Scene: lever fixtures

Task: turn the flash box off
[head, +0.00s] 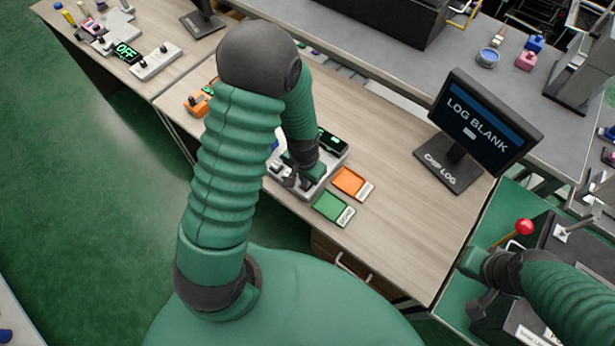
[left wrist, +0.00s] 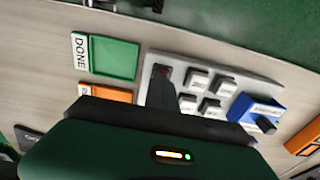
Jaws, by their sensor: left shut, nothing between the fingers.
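A grey panel (head: 325,178) with a small dark display (head: 331,141) lies on the wooden table under my left gripper (head: 291,180). In the left wrist view the panel (left wrist: 232,69) carries several small switches with white labels. I cannot read which fixture is the flash box. My left gripper is shut and empty, its dark tip (left wrist: 162,75) over the panel's left end in the wrist view; contact cannot be told.
A green tray (head: 333,209) and an orange tray (head: 351,184) lie right of the panel. A monitor (head: 485,120) reads LOG BLANK. An orange box (head: 199,101) is partly behind my left arm. A red-knobbed lever (head: 524,227) stands near my right gripper.

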